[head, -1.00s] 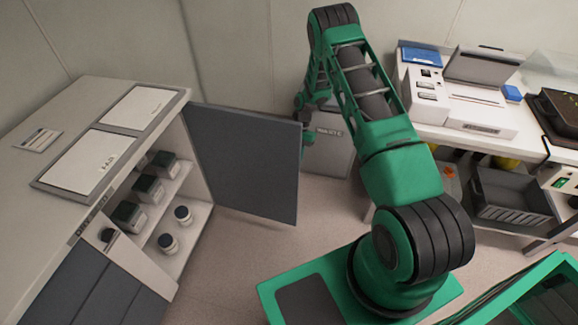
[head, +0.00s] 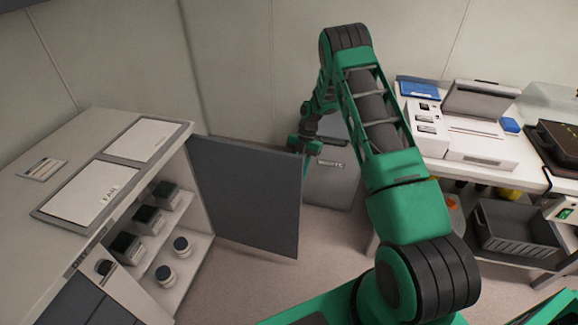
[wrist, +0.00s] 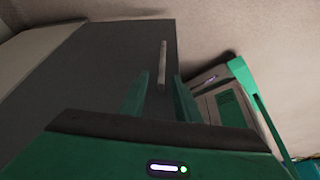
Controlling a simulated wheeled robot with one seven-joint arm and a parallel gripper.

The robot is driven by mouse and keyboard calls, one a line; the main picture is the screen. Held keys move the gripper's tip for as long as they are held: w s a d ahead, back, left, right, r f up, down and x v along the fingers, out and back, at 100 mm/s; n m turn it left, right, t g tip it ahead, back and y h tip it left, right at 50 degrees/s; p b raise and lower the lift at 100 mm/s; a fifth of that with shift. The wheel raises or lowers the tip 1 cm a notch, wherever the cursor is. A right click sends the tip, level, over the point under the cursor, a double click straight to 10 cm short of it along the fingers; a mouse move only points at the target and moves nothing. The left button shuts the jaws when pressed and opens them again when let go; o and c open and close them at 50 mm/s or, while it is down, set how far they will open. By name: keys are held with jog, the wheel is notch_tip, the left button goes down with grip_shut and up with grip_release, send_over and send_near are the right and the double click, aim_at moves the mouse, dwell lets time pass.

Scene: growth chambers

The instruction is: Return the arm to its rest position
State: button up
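My gripper (wrist: 160,92) is open in the wrist view, with its two green fingers apart. The pale bar handle (wrist: 162,66) of the dark grey cabinet door shows between the fingers. I cannot tell whether it is between them or beyond them; no contact is visible. In the head view my arm reaches over to the far side of the open door (head: 245,195). The wrist is at the door's outer edge, and the fingertips are mostly hidden behind the door.
The open cabinet at left (head: 75,130) holds several dark boxes and two jars (head: 166,275) on its shelves. A grey waste bin (head: 335,185) stands close behind my wrist. A bench with a white instrument (head: 475,135) is at right. Bare floor lies before the door.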

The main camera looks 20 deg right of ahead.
jog(key=s+d+r+m+t+h, duration=0.15)
jog(key=s+r+m, duration=0.35)
jog(key=r, duration=0.5)
jog(key=s+d+r+m, duration=0.2)
jog(key=s+r+m, duration=0.35)
jog(key=r, duration=0.35)
jog(key=s+d+r+m+h, duration=0.15)
jog(key=s+r+m, duration=0.3)
jog(key=r, duration=0.55)
jog(key=s+r+m, duration=0.3)
jog(key=s+m, duration=0.5)
jog(key=s, duration=0.6)
jog(key=s+a+r+m+t, duration=0.1)
jog(key=s+r+m, duration=0.2)
jog(key=s+m, duration=0.6)
jog(key=s, duration=0.5)
jog(key=shift+s+r, duration=0.15)
jog(key=shift+r, duration=0.2)
